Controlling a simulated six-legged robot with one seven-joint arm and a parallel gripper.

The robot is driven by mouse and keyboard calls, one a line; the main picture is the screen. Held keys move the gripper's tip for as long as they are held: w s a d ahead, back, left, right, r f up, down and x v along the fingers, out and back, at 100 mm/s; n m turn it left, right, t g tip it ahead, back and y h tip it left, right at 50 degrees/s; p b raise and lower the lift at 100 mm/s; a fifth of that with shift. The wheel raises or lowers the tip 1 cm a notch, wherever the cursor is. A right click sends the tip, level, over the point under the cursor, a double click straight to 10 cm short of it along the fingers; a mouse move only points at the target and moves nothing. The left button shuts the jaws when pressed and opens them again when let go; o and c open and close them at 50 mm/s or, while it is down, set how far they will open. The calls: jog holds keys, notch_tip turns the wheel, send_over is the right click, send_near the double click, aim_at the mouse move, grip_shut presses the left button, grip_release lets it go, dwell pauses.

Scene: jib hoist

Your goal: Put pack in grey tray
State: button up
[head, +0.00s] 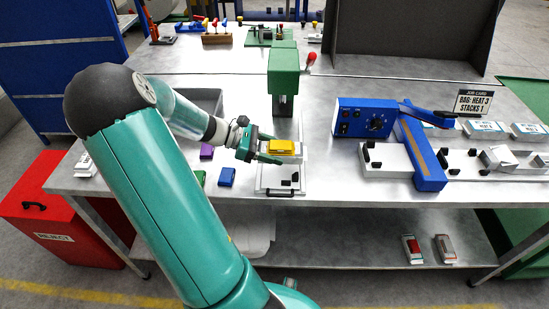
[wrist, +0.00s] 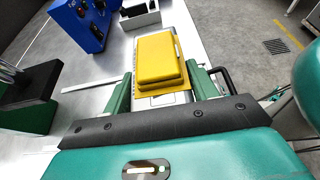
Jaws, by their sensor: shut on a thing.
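A yellow pack (head: 281,147) is held between the green fingers of my gripper (head: 268,152), over or on the light sliding fixture of the green press. In the wrist view the yellow pack (wrist: 160,62) sits between the two fingers, with a pale plate under it. I cannot tell whether the pack touches the fixture. A grey tray (head: 210,97) lies to the left on the bench, partly hidden behind my arm.
The green press (head: 284,70) with a red-knobbed lever stands just behind the pack. Purple, green and blue blocks (head: 227,177) lie left of the fixture. A blue sealer (head: 365,117) stands to the right. A red reject bin (head: 50,205) is at the left floor.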

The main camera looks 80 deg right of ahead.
jog(key=shift+d+f, duration=0.8)
jog(key=shift+f, duration=0.2)
jog(key=shift+d+f, duration=0.1)
jog(key=shift+f, duration=1.45)
jog(key=shift+f, duration=0.15)
jog(key=o, duration=1)
jog(key=shift+w+r, duration=0.1)
jog(key=shift+r, duration=0.1)
jog(key=v, duration=1.1)
jog(key=shift+w, duration=0.25)
jog(key=shift+w+r, duration=0.1)
jog(key=shift+w, duration=0.1)
